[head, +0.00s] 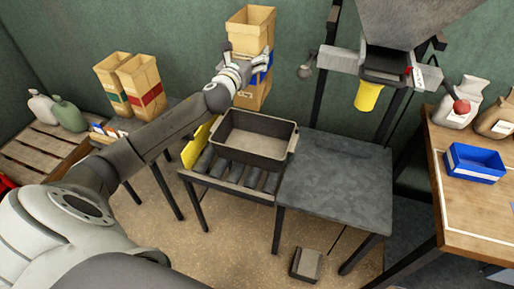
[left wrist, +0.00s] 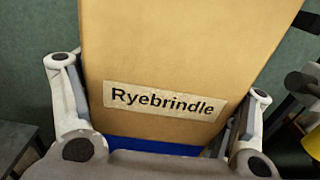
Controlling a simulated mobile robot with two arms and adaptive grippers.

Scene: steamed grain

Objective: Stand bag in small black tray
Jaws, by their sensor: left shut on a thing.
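A tall brown paper bag (head: 251,32) with a blue band is held upright, with its open top facing up. My left gripper (head: 258,67) is shut on it around the middle. In the left wrist view the bag (left wrist: 185,50) fills the space between the fingers, with a "Ryebrindle" label and the blue band low down. The black tray (head: 250,160) sits on a roller stand and looks empty. The bag shows behind the tray's far rim in the head view; its exact height over the stand is hard to tell. My right gripper is not in view.
A bare grey table (head: 335,185) adjoins the roller stand (head: 232,181). A hopper (head: 405,22) with a yellow spout (head: 368,96) hangs behind it. A yellow panel (head: 197,145) stands left of the tray. Two other paper bags (head: 140,85) stand at left. A blue bin (head: 474,163) is at right.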

